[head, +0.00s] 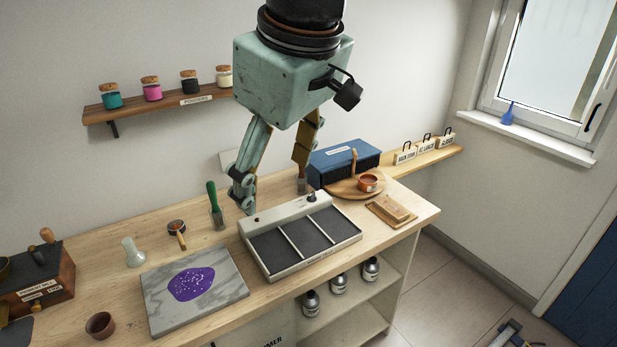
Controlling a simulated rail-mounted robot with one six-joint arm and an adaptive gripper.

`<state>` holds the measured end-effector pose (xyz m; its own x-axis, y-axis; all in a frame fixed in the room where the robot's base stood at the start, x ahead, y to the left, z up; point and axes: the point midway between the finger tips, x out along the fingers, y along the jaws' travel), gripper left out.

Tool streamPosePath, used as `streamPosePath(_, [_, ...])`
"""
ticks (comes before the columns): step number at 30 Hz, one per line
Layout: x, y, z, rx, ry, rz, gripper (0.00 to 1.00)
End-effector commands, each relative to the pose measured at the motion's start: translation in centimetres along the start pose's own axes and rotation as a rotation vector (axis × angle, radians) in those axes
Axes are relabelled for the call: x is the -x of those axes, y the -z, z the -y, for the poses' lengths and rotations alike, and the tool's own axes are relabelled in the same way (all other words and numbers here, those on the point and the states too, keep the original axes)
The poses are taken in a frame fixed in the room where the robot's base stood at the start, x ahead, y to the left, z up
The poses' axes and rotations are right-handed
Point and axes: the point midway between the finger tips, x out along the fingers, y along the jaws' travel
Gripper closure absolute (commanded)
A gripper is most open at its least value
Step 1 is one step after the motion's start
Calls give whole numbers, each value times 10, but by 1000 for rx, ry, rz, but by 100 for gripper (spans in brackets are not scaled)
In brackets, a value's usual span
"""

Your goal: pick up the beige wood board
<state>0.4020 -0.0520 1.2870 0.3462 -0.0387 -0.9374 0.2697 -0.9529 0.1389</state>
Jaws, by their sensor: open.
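Two wooden pieces at the right end of the bench could be the beige wood board; I cannot tell which. One is a round tan board (341,187) with an orange-brown bowl (368,182) on its right part. The other is a small rectangular tan piece (391,210) near the bench's right edge, which seems to have a block on top. My gripper (274,193) points down, open and with nothing visible between its fingers. It is left of both pieces, above or behind the grey tray, apart from them.
A grey tray with dark compartments (300,235) lies left of the rectangular piece. A blue box (343,163) stands behind the round board. A green-handled brush (215,205) and a marble slab (194,287) are to the left. The bench's right edge is close to the pieces.

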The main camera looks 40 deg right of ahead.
Motion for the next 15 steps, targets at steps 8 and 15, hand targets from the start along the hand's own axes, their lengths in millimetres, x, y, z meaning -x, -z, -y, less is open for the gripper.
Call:
streamPosePath(8, [-10, 28, -45, 110, -9, 29, 28])
streamPosePath(15, [-22, 46, -85, 208, -11, 53, 28])
